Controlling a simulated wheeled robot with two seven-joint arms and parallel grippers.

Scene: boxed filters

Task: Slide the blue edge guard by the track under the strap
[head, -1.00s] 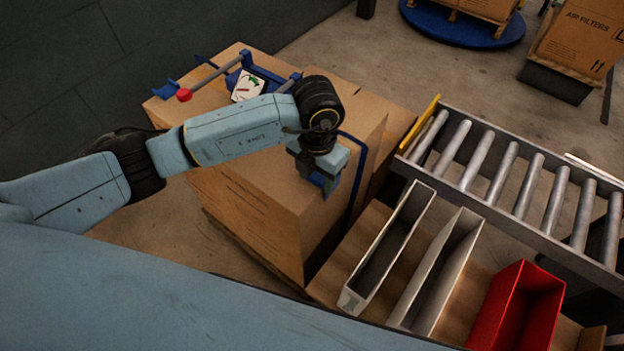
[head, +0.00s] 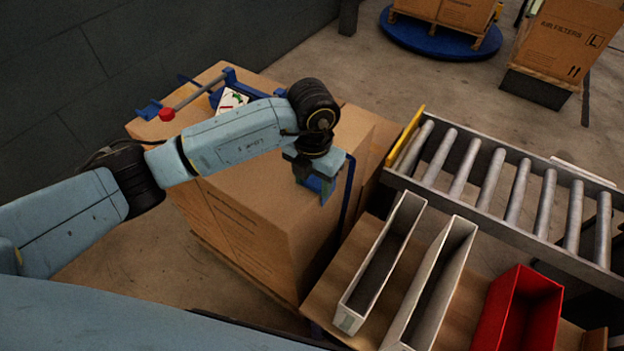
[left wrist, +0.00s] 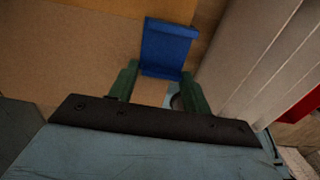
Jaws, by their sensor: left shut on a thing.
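My left gripper (head: 320,186) is shut on the blue edge guard (head: 326,183), at the near right top edge of the large cardboard box (head: 250,190). In the left wrist view the guard (left wrist: 166,48) sticks out beyond the green fingertips (left wrist: 160,82) as a bent blue plate against the cardboard. The blue strap (head: 346,200) runs down the box side just right of the gripper. The arm hides part of the strap on top. I cannot tell whether the guard touches the strap. My right gripper is not in view.
A roller track (head: 485,180) stands right of the box. Two narrow grey bins (head: 385,262) and a red bin (head: 518,310) sit in front of it. A bar with a red knob (head: 167,114) and another blue guard (head: 149,109) are at the box's far left.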

